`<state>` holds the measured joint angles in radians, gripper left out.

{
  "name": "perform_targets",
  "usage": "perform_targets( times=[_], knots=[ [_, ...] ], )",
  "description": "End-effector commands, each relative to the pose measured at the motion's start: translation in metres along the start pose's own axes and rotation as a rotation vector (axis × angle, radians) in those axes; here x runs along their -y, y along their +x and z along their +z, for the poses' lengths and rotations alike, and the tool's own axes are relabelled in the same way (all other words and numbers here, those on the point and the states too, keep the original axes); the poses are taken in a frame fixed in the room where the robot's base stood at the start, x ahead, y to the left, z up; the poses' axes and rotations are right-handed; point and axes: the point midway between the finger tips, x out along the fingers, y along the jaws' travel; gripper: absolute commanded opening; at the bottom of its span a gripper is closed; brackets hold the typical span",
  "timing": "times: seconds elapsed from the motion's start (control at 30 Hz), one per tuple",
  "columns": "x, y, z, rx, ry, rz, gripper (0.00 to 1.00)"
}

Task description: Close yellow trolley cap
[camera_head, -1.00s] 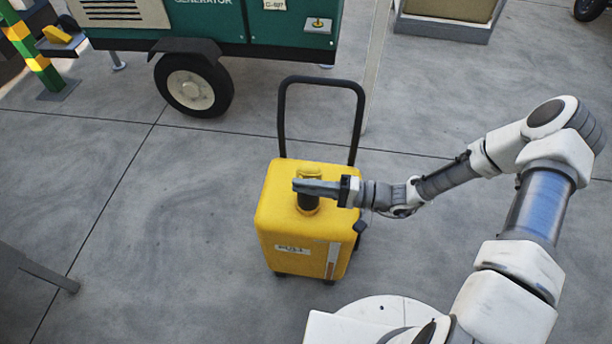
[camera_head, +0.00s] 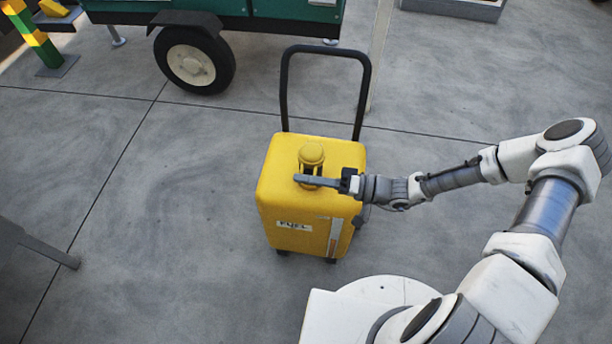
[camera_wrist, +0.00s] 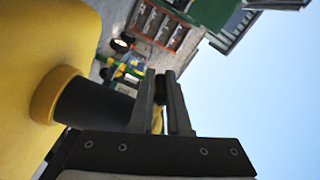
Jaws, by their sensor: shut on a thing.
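The yellow fuel trolley (camera_head: 275,205) stands upright on the floor in the head view. Its rounded yellow cap (camera_head: 311,154) shows at the filler on top, just behind my gripper's fingers. In the wrist view, the black filler neck (camera_wrist: 95,104) rises from a yellow collar (camera_wrist: 52,95) on the trolley. My gripper (camera_head: 312,182) reaches in from the right, across the filler. In the wrist view its fingers (camera_wrist: 166,103) are close together, with a thin yellow piece between them, likely the cap's edge. The fingers hide part of the neck, and how the cap sits on it is unclear.
The trolley's black handle (camera_head: 285,95) rises behind the filler. A green generator trailer (camera_head: 285,10) with a wheel (camera_head: 192,62) stands farther back. A grey stand (camera_head: 45,250) is at the left edge. The floor around the trolley is mostly clear.

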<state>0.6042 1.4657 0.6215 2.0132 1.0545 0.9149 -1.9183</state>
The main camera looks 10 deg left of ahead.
Motion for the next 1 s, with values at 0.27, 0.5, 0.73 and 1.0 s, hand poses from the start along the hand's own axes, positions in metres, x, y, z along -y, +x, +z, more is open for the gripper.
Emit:
perform_targets(
  times=[0.27, 0.5, 0.73, 1.0],
  knots=[
    [-0.002, -0.002, -0.003, -0.007, -0.002, 0.004, 0.0],
    [-0.002, -0.001, -0.003, -0.006, -0.001, 0.003, 0.32],
    [-0.001, -0.001, -0.001, -0.003, 0.0, 0.002, 0.41],
    [0.0, -0.013, -0.002, -0.003, -0.001, 0.003, 0.41]
  ],
)
